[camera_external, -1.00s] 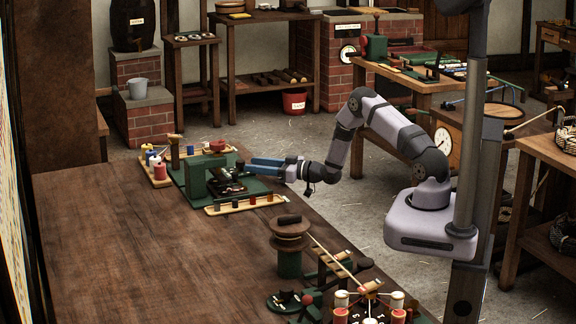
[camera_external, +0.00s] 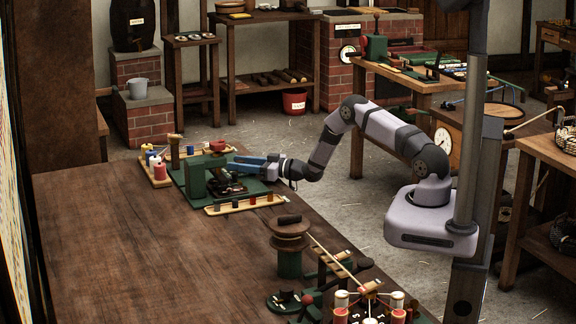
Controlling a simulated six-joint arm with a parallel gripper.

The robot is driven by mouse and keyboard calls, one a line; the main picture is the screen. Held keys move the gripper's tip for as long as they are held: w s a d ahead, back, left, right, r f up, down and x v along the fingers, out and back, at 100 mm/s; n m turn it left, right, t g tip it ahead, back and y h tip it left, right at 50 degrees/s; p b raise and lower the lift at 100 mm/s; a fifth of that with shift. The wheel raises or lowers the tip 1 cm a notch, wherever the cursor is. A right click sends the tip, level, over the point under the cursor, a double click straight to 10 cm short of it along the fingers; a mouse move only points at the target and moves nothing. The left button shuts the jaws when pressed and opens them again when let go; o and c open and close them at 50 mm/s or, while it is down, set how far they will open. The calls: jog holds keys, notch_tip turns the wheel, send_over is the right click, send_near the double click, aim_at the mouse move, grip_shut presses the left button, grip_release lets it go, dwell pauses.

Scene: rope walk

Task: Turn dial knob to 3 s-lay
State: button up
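A green bench machine (camera_external: 194,186) with an upright post and arm stands on a green base at the far end of the wooden workbench. A dark, flat part with light marks (camera_external: 229,188) lies on that base; it may be the dial, but its knob and the "3 s-lay" mark are too small to read. My gripper (camera_external: 233,164), with blue fingers, reaches in from the right, low over the right side of the base, beside the machine's arm. Its fingertips are partly lost against dark parts. I cannot tell whether it is open or touching a knob.
A rack of spools (camera_external: 157,170) stands left of the machine, and a pale peg strip (camera_external: 243,205) lies in front. A reel stand (camera_external: 290,250) and a small green plate with light marks (camera_external: 287,300) are nearer. The workbench's left and middle (camera_external: 130,245) is clear.

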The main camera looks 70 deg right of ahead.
jog(key=c, duration=0.8)
jog(key=shift+f+n+y+b, duration=0.15)
jog(key=shift+n+y+b, duration=0.15)
jog(key=shift+y+b, duration=0.4)
jog(key=shift+d+n+y+b, duration=0.1)
jog(key=shift+n+y+b, duration=0.2)
jog(key=shift+b, duration=0.05)
jog(key=n+g+y+b, duration=0.1)
jog(key=n+y+b, duration=0.1)
jog(key=y+b, duration=0.1)
jog(key=shift+f+n+y+b, duration=0.15)
jog(key=shift+n+y+b, duration=0.15)
jog(key=shift+b, duration=0.05)
jog(key=n+g+y+b, duration=0.1)
jog(key=y+b, duration=0.1)
jog(key=b, duration=0.1)
jog(key=shift+n+g, duration=0.3)
jog(key=shift+y, duration=0.5)
jog(key=shift+r+n+g+y+b, duration=0.3)
jog(key=shift+n+g+y+b, duration=0.15)
jog(key=shift+b, duration=0.2)
jog(key=o, duration=1)
